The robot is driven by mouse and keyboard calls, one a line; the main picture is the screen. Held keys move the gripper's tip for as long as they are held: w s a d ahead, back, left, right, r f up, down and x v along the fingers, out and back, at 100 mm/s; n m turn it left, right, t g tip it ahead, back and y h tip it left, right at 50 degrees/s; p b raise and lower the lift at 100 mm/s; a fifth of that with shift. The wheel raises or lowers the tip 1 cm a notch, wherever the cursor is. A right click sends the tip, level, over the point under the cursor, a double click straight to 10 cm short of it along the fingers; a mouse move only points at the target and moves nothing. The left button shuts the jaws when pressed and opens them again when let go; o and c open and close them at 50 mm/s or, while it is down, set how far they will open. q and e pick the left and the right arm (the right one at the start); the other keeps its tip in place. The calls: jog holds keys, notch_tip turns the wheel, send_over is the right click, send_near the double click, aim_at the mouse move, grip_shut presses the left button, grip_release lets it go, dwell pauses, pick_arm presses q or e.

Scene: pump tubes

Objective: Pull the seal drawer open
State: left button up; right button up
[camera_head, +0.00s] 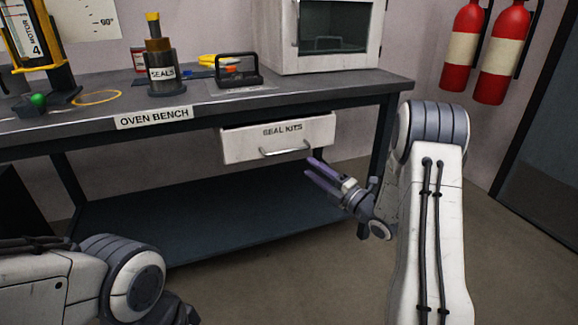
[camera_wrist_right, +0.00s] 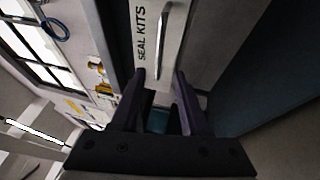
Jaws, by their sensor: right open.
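The seal drawer (camera_head: 245,142) is a white box front marked "SEAL KITS" under the oven bench. It looks shut or nearly so; I cannot tell exactly. Its metal bar handle (camera_head: 286,148) runs across the lower front. My right gripper (camera_head: 314,169) is open and empty, just right of and below the handle, apart from it. In the right wrist view, the drawer front (camera_wrist_right: 150,62) and handle (camera_wrist_right: 172,42) lie ahead of the two dark fingers (camera_wrist_right: 160,78). My left arm shows at the lower left of the head view, but its fingers are not visible.
The oven bench (camera_head: 330,90) holds a seals post (camera_head: 162,75), a black-handled tray (camera_head: 238,72) and a white oven cabinet (camera_head: 283,40). A lower shelf (camera_head: 190,215) spans beneath. A bench leg (camera_head: 381,140) stands right of the drawer. Red fire extinguishers (camera_head: 503,55) hang at the right.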

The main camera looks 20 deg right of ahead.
aim_at(289, 151)
jog(key=shift+b+x, duration=1.45)
jog(key=shift+x, duration=3.65)
grip_shut()
